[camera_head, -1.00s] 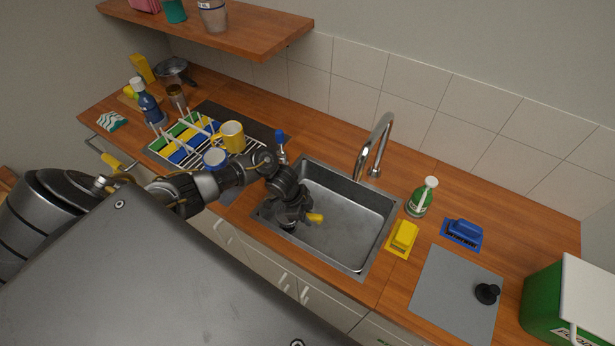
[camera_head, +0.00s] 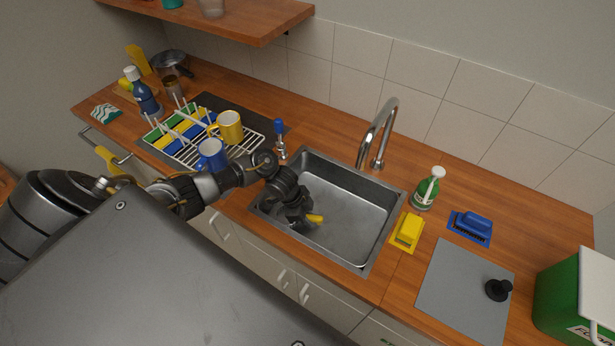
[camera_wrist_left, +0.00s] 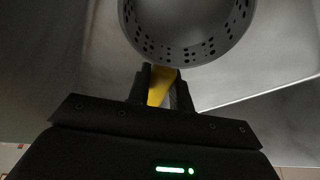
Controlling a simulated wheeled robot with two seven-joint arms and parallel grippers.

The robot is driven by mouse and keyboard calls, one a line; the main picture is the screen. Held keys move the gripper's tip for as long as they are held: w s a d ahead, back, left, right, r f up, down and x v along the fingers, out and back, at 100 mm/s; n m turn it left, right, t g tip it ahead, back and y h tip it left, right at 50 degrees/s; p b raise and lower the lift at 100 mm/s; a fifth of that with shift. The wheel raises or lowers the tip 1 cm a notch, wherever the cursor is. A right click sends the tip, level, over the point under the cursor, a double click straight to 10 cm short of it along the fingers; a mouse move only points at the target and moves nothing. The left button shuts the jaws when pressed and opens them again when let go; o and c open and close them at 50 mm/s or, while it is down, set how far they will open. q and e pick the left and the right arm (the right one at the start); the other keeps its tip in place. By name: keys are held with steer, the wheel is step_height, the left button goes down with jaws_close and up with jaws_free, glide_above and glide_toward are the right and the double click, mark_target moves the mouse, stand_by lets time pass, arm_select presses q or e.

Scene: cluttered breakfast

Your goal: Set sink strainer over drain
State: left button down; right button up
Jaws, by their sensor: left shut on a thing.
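The sink strainer (camera_wrist_left: 188,30) is a grey, round, perforated cup at the top of the left wrist view. My left gripper (camera_wrist_left: 161,88) is shut on its yellow tab (camera_wrist_left: 160,86). In the head view my left gripper (camera_head: 304,218) is inside the left part of the steel sink (camera_head: 350,226), with a yellow piece (camera_head: 315,218) showing at its fingers. The strainer's cup cannot be made out there. The drain is not visible in either view, so the strainer's place relative to it cannot be told. My right gripper is not in view.
The faucet (camera_head: 380,135) rises behind the sink. A dish rack with a yellow mug (camera_head: 230,127) and blue mug (camera_head: 211,155) stands left. The sink's right half is clear.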

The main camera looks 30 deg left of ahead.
arm_select(q)
steer(key=shift+f+b, duration=0.45)
steer(key=shift+f, duration=0.15)
steer(key=c, duration=1.2)
jaws_free()
steer(key=shift+o, duration=0.2)
steer(key=v, duration=1.1)
steer(key=shift+w, duration=0.1)
